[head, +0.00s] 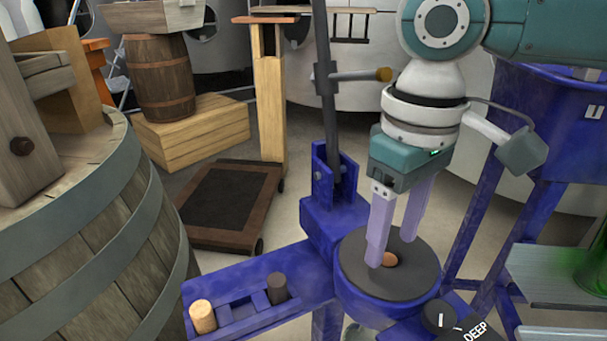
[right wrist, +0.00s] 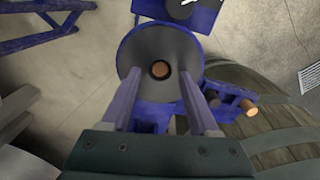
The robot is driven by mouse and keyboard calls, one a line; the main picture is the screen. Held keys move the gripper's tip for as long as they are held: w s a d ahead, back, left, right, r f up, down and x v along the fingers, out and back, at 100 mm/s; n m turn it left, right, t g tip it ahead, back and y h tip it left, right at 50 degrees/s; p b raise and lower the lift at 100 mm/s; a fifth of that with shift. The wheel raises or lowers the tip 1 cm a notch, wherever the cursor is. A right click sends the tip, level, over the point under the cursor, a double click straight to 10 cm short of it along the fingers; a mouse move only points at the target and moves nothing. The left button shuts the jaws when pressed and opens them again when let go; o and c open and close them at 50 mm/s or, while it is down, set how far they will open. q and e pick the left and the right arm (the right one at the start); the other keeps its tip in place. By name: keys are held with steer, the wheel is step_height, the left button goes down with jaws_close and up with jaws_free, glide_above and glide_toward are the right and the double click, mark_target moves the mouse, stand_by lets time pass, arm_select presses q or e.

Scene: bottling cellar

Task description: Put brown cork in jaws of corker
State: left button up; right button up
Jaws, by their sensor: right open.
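The blue corker has a dark round plate (head: 361,272) on top with a hole at its middle. The brown cork (head: 390,259) sits in that hole, with its round top showing; its lower part is hidden. In the right wrist view the brown cork (right wrist: 160,70) is centred inside a dark ring on the plate (right wrist: 142,50). My right gripper (head: 393,250) points down over the plate, open and empty, its pale lilac fingers apart near the cork. In the right wrist view the cork shows between the fingers. My left gripper is not in view.
A blue tray arm (head: 232,276) holds a light cork (head: 203,317) and a dark cork (head: 277,288). The corker's upright lever (head: 326,110) stands behind the plate. A large barrel (head: 100,240) is at left, a dial (head: 441,317) at front right, green glass (head: 594,270) at far right.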

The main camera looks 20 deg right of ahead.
step_height(320, 180, up, 10)
steer(key=p, duration=0.2)
steer(key=shift+p, duration=0.35)
steer(key=s+a+r+n+t+y+p, duration=0.1)
steer(key=s+a+r+y+p, duration=0.1)
steer(key=s+a+p, duration=0.3)
steer(key=s+a+r+n+t+y+p, duration=0.1)
steer(key=s+a+r+n+t+p, duration=0.15)
steer(key=a+p, duration=0.5)
steer(key=s+d+r+m+h+p, duration=0.3)
steer(key=s+d+r+m+p, duration=0.15)
steer(key=s+d+p, duration=0.4)
step_height(320, 180, up, 37)
steer(key=p, duration=3.5)
steer(key=shift+d+p, duration=0.35)
steer(key=shift+d, duration=0.05)
